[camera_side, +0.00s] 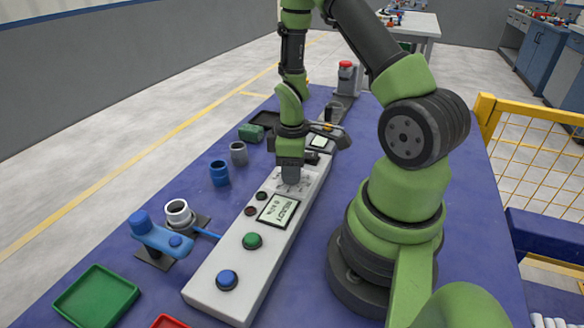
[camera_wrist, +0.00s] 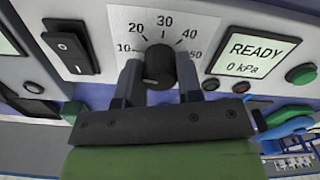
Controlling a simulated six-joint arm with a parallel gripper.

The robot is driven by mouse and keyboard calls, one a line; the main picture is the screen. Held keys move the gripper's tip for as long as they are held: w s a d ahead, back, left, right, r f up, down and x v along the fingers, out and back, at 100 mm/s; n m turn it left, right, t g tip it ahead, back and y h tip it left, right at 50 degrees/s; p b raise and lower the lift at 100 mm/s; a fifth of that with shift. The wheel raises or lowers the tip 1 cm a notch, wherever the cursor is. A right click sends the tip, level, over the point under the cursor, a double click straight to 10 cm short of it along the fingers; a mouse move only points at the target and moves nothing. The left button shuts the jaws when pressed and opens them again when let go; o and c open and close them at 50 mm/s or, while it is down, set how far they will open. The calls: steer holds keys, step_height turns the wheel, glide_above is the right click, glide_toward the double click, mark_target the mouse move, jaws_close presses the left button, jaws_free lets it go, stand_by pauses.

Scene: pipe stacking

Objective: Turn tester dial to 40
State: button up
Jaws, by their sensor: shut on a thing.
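The tester (camera_side: 268,245) is a long pale box on the blue table, with a scale from 10 to 50 on its face. Its black dial (camera_wrist: 160,64) sits below the scale in the wrist view. My gripper (camera_wrist: 158,76) has one dark finger on each side of the dial and is shut on it. In the side view my gripper (camera_side: 291,177) is down at the panel and hides the dial. The display (camera_wrist: 254,56) reads READY, 0 kPa.
A black rocker switch (camera_wrist: 70,46) sits left of the dial. Green (camera_side: 252,241) and blue (camera_side: 227,280) buttons are near the box's front end. A blue clamp-like fixture (camera_side: 160,238), a blue pipe piece (camera_side: 219,173) and a green tray (camera_side: 97,297) stand to the left.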

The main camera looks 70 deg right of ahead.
steer(key=m, duration=0.7)
steer(key=shift+s, duration=0.1)
steer(key=m, duration=0.7)
steer(key=shift+m, duration=0.3)
steer(key=m, duration=0.4)
steer(key=shift+m, duration=0.3)
steer(key=m, duration=0.4)
steer(key=shift+m, duration=0.3)
steer(key=o, duration=0.9)
